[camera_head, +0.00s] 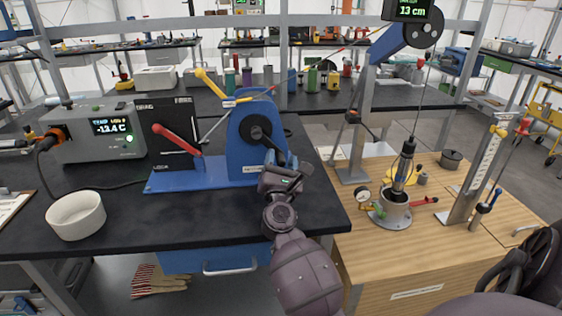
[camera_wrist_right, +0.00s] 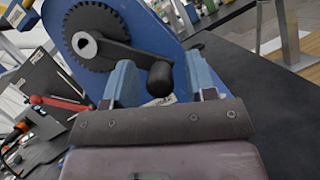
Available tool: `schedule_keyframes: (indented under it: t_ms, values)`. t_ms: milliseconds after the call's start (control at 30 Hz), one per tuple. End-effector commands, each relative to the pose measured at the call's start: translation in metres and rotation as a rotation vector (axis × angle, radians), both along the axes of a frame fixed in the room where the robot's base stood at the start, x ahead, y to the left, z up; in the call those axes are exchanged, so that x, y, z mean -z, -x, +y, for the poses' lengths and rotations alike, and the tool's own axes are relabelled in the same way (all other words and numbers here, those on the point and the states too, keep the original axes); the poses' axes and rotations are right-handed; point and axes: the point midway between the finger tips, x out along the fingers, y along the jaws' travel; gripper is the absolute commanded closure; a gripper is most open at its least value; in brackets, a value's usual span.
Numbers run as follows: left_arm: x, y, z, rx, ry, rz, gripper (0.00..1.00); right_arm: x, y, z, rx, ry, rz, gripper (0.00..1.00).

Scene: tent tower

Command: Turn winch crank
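The blue winch (camera_head: 245,150) stands on the black bench in the head view. Its black toothed wheel (camera_wrist_right: 90,35) and black crank arm (camera_wrist_right: 125,52) fill the upper left of the right wrist view. The crank's black knob (camera_wrist_right: 160,76) sits between the fingers of my right gripper (camera_wrist_right: 162,82), with gaps visible on both sides. That gripper is open and also shows in the head view (camera_head: 282,160), at the winch's right side. There it partly hides the crank (camera_head: 262,134). My left gripper is not in view.
A red lever (camera_head: 177,139) and a yellow-handled lever (camera_head: 212,83) stand left of the winch. A temperature box (camera_head: 95,133) and white bowl (camera_head: 76,215) are further left. A wooden table (camera_head: 400,255) with a hanging cylinder (camera_head: 404,168) over a metal pot is right.

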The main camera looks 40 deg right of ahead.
Motion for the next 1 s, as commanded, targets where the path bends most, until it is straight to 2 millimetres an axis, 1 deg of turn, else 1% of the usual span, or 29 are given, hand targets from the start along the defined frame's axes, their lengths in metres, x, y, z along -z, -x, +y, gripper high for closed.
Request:
schedule_keyframes:
  t_ms: [167, 267, 367, 500, 700, 900, 1000]
  values:
    - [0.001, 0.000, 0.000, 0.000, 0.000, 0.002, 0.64, 0.001, 0.001, 0.001, 0.000, 0.000, 0.001, 0.49]
    - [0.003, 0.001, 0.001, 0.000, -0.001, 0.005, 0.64, 0.005, 0.006, 0.005, 0.000, 0.000, 0.002, 0.49]
    - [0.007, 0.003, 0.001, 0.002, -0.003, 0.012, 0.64, 0.011, 0.015, 0.013, 0.000, -0.002, 0.004, 0.49]
    - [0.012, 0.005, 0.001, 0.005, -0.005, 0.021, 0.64, 0.021, 0.033, 0.029, -0.001, -0.002, 0.007, 0.49]
    - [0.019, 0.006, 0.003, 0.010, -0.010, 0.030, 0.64, 0.032, 0.058, 0.051, 0.000, -0.001, 0.006, 0.49]
    - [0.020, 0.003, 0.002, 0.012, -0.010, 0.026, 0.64, 0.038, 0.072, 0.064, 0.000, -0.001, 0.004, 0.49]
    - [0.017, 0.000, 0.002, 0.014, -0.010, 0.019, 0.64, 0.038, 0.075, 0.067, 0.000, -0.002, 0.002, 0.49]
